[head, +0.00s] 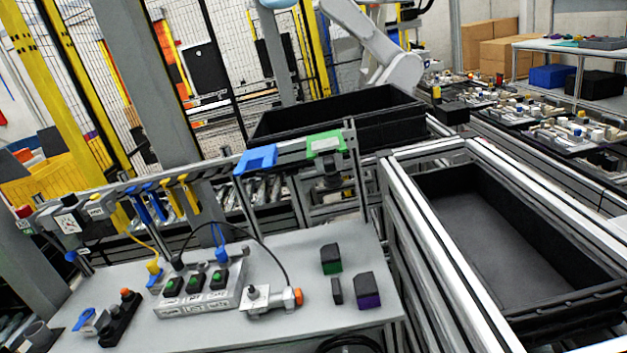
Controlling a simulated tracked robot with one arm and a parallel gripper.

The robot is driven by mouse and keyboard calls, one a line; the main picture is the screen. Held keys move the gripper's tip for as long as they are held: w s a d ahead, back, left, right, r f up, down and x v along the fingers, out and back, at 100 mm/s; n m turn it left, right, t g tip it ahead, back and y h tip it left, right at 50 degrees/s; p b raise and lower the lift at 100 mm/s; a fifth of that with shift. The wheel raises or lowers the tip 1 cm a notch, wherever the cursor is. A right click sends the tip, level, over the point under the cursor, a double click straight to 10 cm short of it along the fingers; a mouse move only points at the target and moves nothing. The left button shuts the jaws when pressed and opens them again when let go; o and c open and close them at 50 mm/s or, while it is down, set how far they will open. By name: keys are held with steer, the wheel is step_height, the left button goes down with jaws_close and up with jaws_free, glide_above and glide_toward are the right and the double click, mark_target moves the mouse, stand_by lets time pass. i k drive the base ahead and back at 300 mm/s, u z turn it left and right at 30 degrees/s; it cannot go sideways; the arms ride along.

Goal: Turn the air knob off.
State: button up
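A grey panel (345,263) fills the lower left of the head view. A blue lever-like part (87,318) sits at its left end, beside a black block with an orange button (126,294). A metal fitting (258,296) with a small upright top, an orange end and a black hose sits near the panel's front edge. I cannot tell which of these is the air knob, or its setting. My gripper is not in view.
A switch box (196,288) with several green-topped black switches sits mid-panel. Small black blocks with a green (331,259) and a purple (368,290) face stand to the right. A deep black bin (480,215) in an aluminium frame lies further right. A rail with hooks runs behind.

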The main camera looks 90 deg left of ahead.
mark_target(24, 210)
steer(key=u, duration=0.55)
steer(key=i, duration=0.1)
steer(key=u, duration=3)
steer(key=k, duration=0.9)
steer(key=u, duration=0.2)
steer(key=i, duration=0.9)
steer(key=z, duration=0.1)
